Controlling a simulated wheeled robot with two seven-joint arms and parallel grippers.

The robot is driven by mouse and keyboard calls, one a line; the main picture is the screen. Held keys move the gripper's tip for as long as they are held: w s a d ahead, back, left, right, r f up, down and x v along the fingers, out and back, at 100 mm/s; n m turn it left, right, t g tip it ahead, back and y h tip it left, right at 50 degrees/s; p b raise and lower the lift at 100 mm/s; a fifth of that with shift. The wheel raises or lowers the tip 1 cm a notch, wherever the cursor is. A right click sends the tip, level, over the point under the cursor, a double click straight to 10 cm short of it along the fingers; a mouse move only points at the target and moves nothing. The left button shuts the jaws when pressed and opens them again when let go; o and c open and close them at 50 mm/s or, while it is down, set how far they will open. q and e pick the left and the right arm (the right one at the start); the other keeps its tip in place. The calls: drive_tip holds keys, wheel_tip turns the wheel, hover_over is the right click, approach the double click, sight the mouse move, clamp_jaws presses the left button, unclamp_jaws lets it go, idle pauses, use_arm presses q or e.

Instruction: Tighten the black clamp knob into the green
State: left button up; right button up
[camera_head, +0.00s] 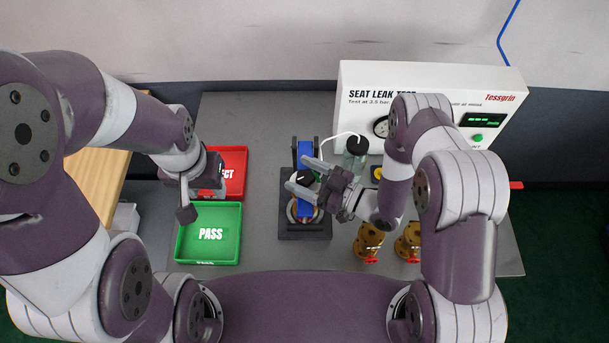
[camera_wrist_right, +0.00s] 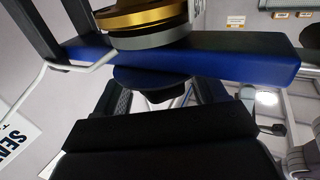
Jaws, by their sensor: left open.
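The black clamp knob (camera_head: 303,177) is on top of the blue clamp bar (camera_head: 305,150) of the dark fixture (camera_head: 291,230) in the head view. My right gripper (camera_head: 300,176) reaches in from the right, with one finger on each side of the knob. In the right wrist view a round black knob part (camera_wrist_right: 152,80) shows under the blue bar (camera_wrist_right: 225,55), between the textured fingers. Whether the fingers touch the knob is unclear. My left gripper (camera_head: 203,199) is open and empty over the trays. I can make out no green mark on the clamp.
The red tray (camera_head: 236,159) and green PASS tray (camera_head: 229,247) lie left of the fixture. The white leak tester (camera_head: 360,82) with a gauge and green display stands behind. Brass valves (camera_head: 368,241) stand right of the fixture.

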drive_tip(key=shift+s+f, duration=0.1)
drive_tip(key=shift+s+d, duration=0.1)
drive_tip(key=shift+d, duration=0.1)
drive_tip(key=b+v, duration=0.4)
drive_tip(key=v, duration=0.8)
drive_tip(key=shift+d, duration=0.1)
